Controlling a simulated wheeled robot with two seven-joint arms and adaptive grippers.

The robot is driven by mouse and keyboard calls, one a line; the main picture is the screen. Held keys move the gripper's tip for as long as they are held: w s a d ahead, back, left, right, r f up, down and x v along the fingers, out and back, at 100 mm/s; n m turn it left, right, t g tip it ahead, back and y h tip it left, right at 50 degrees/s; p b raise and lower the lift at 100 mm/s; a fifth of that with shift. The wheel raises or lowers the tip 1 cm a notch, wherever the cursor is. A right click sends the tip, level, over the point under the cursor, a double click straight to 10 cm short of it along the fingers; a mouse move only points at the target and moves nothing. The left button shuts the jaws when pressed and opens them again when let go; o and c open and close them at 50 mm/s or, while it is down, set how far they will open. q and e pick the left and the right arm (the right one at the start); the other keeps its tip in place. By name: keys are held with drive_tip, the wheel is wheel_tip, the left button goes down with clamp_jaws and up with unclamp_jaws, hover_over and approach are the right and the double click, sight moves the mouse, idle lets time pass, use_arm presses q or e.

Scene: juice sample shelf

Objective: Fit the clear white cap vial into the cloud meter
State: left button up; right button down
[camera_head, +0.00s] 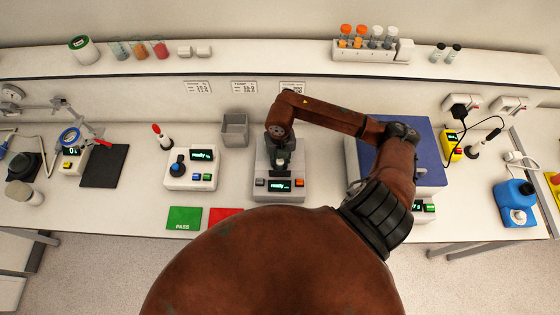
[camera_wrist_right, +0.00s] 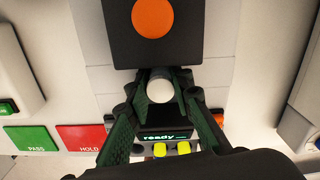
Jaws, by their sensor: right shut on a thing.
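The white cap (camera_wrist_right: 160,90) of the vial shows between the fingertips of my right gripper (camera_wrist_right: 165,82) in the wrist view. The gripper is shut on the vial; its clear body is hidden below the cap. In the head view my right gripper (camera_head: 281,155) points down over the grey meter (camera_head: 262,195), whose display (camera_head: 281,185) reads "ready". A black square plate with an orange disc (camera_wrist_right: 154,16) stands at the meter's far side in the wrist view. I cannot tell how deep the vial sits in the meter. My left gripper is not in view.
A white device with a blue knob (camera_head: 190,180) and a grey bin (camera_head: 235,130) stand left of the meter. A blue-topped box (camera_head: 425,150) stands right. Green PASS (camera_head: 184,218) and red (camera_head: 224,217) mats lie in front. A rack of capped vials (camera_head: 365,50) is on the shelf.

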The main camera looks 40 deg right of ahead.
sight(280, 161)
drive_tip(key=shift+s+f, duration=0.1)
drive_tip(key=c, duration=1.6)
unclamp_jaws()
drive_tip(key=shift+f, duration=0.1)
wheel_tip(280, 161, up, 11)
drive_tip(key=shift+r, duration=0.55)
